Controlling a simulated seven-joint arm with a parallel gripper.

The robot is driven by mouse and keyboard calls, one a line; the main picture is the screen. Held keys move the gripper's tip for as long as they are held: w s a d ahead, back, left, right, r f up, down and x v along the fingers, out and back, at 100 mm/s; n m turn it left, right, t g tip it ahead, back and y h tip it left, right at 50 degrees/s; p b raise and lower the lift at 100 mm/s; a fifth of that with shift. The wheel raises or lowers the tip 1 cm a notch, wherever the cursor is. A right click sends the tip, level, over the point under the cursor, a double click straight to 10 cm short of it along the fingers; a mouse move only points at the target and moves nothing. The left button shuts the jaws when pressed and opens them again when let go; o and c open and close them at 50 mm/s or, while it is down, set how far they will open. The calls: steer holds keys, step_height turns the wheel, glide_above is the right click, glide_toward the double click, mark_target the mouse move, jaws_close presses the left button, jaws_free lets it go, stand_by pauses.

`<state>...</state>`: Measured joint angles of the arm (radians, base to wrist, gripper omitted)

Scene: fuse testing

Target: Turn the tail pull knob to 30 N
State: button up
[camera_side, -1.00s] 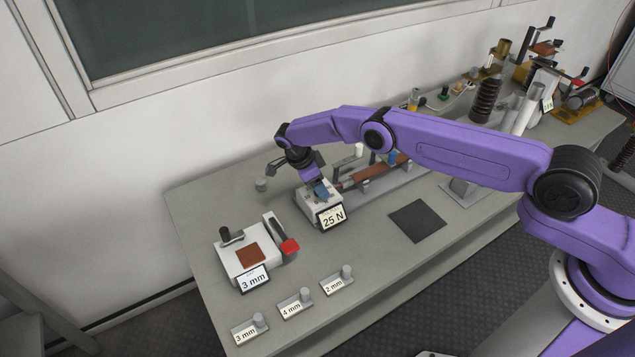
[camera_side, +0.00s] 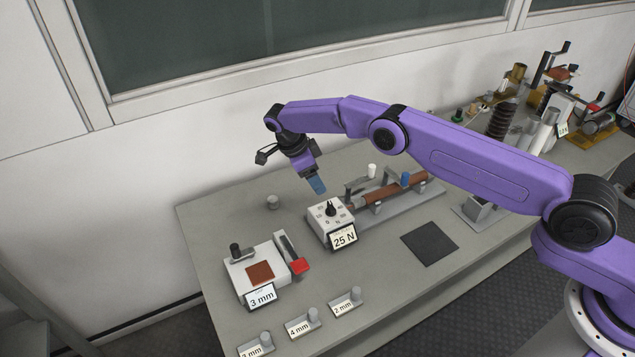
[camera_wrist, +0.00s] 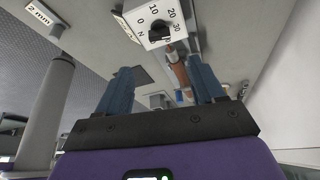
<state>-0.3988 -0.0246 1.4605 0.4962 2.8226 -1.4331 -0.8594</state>
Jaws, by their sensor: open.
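The tail pull box (camera_side: 330,222) is a white block with a black knob (camera_side: 331,209) on its sloped top. Its front display (camera_side: 344,237) reads 25 N. In the wrist view the dial face (camera_wrist: 143,16) shows 0, 10, 20 and 30 around the black knob (camera_wrist: 160,30). I cannot tell exactly where the knob points. My gripper (camera_side: 318,187) hangs above and slightly left of the knob, apart from it. In the wrist view my gripper (camera_wrist: 163,75) has its two blue fingers spread, with nothing between them.
Right behind the box is a fixture with a brown cylinder (camera_side: 406,180) and a white-topped post (camera_side: 372,171). A white device reading 3 mm (camera_side: 262,296) stands to the left. A dark square mat (camera_side: 430,243) lies right. Labelled pegs (camera_side: 346,302) line the front edge.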

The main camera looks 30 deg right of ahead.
steer(key=shift+r, duration=0.1)
steer(key=c, duration=0.5)
steer(key=shift+w, duration=0.1)
steer(key=shift+c, duration=0.3)
step_height(320, 180, up, 4)
steer(key=n+t+y, duration=0.1)
steer(key=n+t, duration=0.4)
steer(key=n, duration=0.7)
glide_above(331, 205)
steer(key=a, duration=0.1)
steer(key=s+n+y, duration=0.3)
steer(key=s+n, duration=0.3)
steer(key=s, duration=0.1)
steer(key=shift+h, duration=0.3)
steer(key=x, duration=1.6)
steer(key=shift+w+a, duration=0.25)
steer(key=shift+w, duration=0.15)
steer(key=shift+c, duration=0.3)
jaws_close()
